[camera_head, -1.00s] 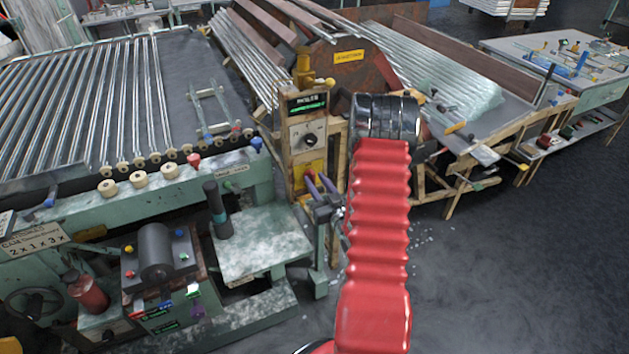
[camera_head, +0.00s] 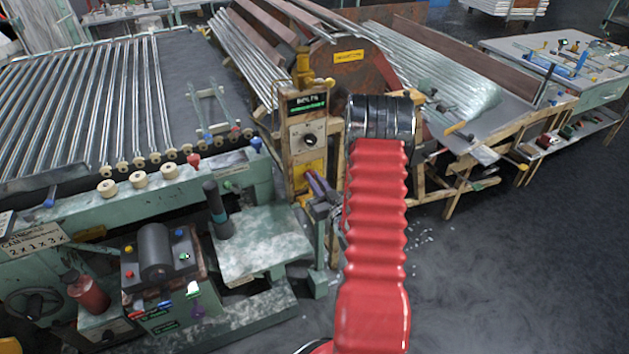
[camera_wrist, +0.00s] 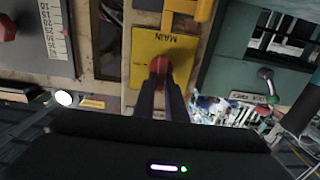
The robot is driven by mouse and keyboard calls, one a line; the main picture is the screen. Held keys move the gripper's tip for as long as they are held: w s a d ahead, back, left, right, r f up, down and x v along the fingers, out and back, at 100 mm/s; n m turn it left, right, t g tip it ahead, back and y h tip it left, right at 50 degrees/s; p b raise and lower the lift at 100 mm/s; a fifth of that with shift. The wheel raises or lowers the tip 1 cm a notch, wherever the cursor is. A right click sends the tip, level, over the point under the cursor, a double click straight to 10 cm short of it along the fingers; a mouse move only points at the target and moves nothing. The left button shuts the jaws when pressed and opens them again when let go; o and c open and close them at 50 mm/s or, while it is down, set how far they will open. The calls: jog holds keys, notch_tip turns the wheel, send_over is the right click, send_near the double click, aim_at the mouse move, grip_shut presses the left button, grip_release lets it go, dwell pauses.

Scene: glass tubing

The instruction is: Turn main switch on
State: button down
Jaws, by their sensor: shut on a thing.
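The main switch is a red knob (camera_wrist: 159,63) on a yellow plate (camera_wrist: 146,45) marked MAIN, seen upside down in the wrist view. My gripper (camera_wrist: 160,76) has its two dark fingers shut on the red knob, and the fingertips hide part of it. In the head view the yellow plate (camera_head: 314,168) is low on an upright post, below a black dial (camera_head: 310,140). My gripper (camera_head: 308,174) reaches it from the lower right, and the knob itself is hidden there. I cannot tell the knob's turned position.
A display (camera_head: 306,102) with green text sits above the dial. My red arm covers the area right of the post. A green machine table (camera_head: 260,245) stands to the left, and a rack of glass tubes (camera_head: 440,65) is behind. Open floor (camera_head: 500,270) lies to the right.

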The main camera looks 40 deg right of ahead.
jog(key=shift+a, duration=0.1)
jog(key=shift+m, duration=0.3)
jog(key=shift+s+d+f+m, duration=0.1)
jog(key=shift+d+f+m, duration=0.2)
jog(key=shift+m, duration=2.65)
jog(key=shift+s+d+f+m, duration=0.1)
jog(key=shift+d+f+m, duration=0.25)
jog(key=shift+m, duration=2.55)
jog(key=shift+s+d+f+m, duration=0.1)
jog(key=shift+d+f+m, duration=0.2)
jog(key=shift+m, duration=2.65)
jog(key=c, duration=1.8)
grip_release()
jog(key=shift+r, duration=0.1)
